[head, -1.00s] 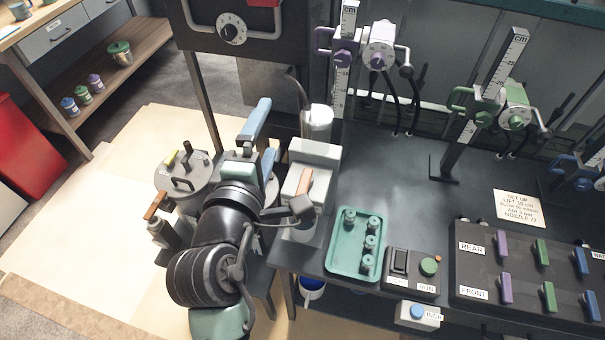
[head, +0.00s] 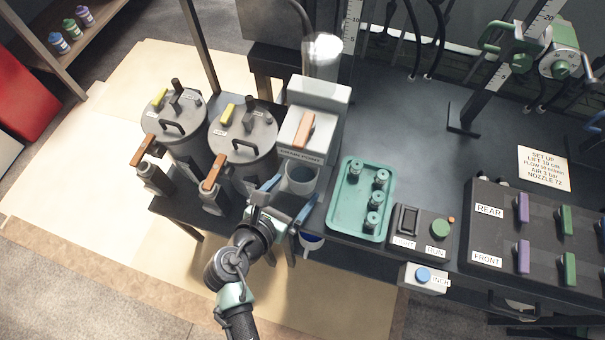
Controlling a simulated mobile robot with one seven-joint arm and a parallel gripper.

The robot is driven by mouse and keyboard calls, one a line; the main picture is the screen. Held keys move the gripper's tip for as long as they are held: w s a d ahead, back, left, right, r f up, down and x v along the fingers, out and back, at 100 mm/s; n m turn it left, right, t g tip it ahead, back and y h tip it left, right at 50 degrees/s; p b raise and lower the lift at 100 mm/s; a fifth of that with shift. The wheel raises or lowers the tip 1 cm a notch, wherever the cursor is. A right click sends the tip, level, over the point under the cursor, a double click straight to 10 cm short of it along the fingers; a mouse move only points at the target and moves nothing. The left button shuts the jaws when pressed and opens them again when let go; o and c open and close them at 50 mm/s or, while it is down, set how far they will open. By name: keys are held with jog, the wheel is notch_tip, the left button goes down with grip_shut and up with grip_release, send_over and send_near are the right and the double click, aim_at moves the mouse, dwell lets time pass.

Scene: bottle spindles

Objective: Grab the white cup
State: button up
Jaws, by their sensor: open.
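A white cup (head: 301,182) with a dark inside stands upright under the spout of a grey-white dispenser at the table's front edge. My gripper (head: 297,189) is open, with its two blue fingers pointing at the cup from the front. One fingertip is near the cup's left side and the other near its right side. I cannot tell whether either finger touches it. The cup's lower part is partly hidden by the gripper. A second white vessel with blue inside (head: 311,243) shows lower down, below the table edge.
The dispenser (head: 317,93) with an orange lever rises just behind the cup. Two grey lidded pots (head: 243,150) with orange-handled taps stand to the left. A green tray (head: 345,210) with several small fittings and a switch box (head: 422,234) are to the right.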

aim_at(308, 170)
jog(key=x, duration=0.5)
jog(key=shift+w, duration=0.45)
jog(key=c, duration=1.1)
